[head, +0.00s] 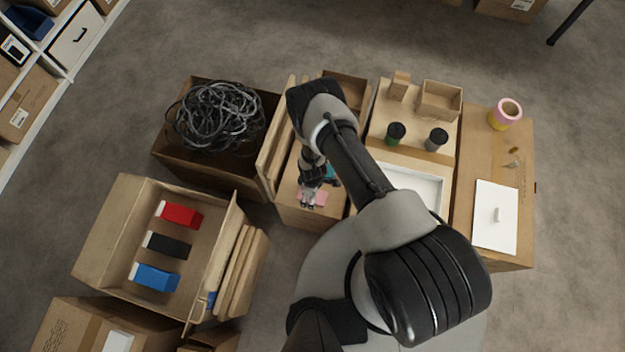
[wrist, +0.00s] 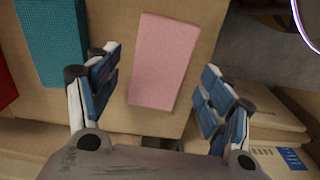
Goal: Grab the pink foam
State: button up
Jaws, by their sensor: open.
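The pink foam (wrist: 163,62) is a flat pink rectangular block lying on a brown cardboard surface. In the wrist view it lies slightly tilted between and ahead of my two open fingers, apart from both. In the head view the pink foam (head: 314,197) shows just beside my gripper (head: 308,203), which partly covers it. In the wrist view my gripper (wrist: 158,97) is open and empty, with blue-grey pads. A teal block (wrist: 52,40) lies to the left of the foam, and part of a red piece (wrist: 5,75) shows at the left edge.
An open carton (head: 122,205) with red, black and blue items stands at the lower left. A carton of tangled black cable (head: 222,120) stands behind it. To the right are a white tray (head: 441,192), two dark jars and a pink-and-yellow tape roll (head: 507,112).

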jog(key=shift+f, duration=0.7)
jog(key=shift+r, duration=0.1)
jog(key=shift+c, duration=0.3)
jog(key=c, duration=0.8)
